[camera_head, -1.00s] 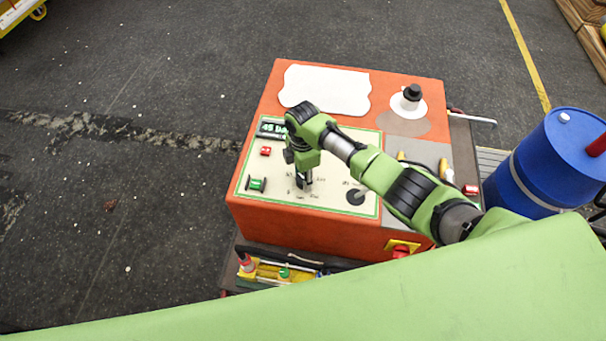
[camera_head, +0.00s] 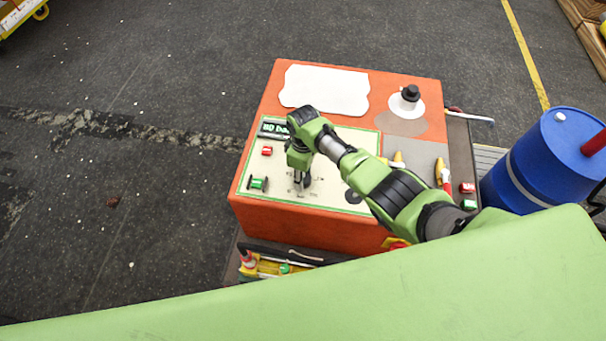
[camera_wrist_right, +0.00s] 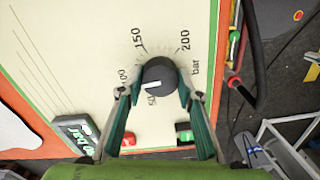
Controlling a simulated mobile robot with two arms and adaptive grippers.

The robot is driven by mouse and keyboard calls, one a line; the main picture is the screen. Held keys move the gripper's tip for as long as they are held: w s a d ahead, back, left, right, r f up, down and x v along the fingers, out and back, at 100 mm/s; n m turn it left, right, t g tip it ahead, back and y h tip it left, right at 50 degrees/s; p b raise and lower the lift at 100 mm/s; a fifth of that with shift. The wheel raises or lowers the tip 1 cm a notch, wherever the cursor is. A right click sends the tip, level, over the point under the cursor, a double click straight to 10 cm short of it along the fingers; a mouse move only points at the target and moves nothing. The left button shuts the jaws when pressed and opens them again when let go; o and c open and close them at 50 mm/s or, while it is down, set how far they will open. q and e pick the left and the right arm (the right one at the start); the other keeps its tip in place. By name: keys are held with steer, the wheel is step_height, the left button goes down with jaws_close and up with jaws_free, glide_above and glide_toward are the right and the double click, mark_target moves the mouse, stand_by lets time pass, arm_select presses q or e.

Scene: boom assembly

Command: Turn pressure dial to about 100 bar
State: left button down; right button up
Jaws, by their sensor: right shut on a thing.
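The round dark pressure dial (camera_wrist_right: 160,75) sits on the pale panel in the right wrist view, ringed by printed marks for 50, 100, 150 and 200 bar. Its white pointer mark faces lower left, between the 50 and 100 marks. My right gripper (camera_wrist_right: 159,88) is shut on the dial, one finger on each side. In the head view the right gripper (camera_head: 301,186) points down at the panel and hides the dial. The green digital display (camera_head: 285,129) appears to read about 80 bar. My left gripper is not in view.
The dial panel (camera_head: 338,203) is on top of an orange box (camera_head: 290,222). A red button (camera_head: 267,151) and a green switch (camera_head: 258,184) sit left of the gripper. A black-topped white knob (camera_head: 410,97) stands at the back right. A blue barrel (camera_head: 540,165) is to the right.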

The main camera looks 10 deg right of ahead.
mark_target(304, 177)
steer(key=shift+d+m, duration=0.1)
steer(key=shift+m, duration=0.4)
steer(key=o, duration=1.1)
step_height(304, 177, up, 12)
stand_by(0.6)
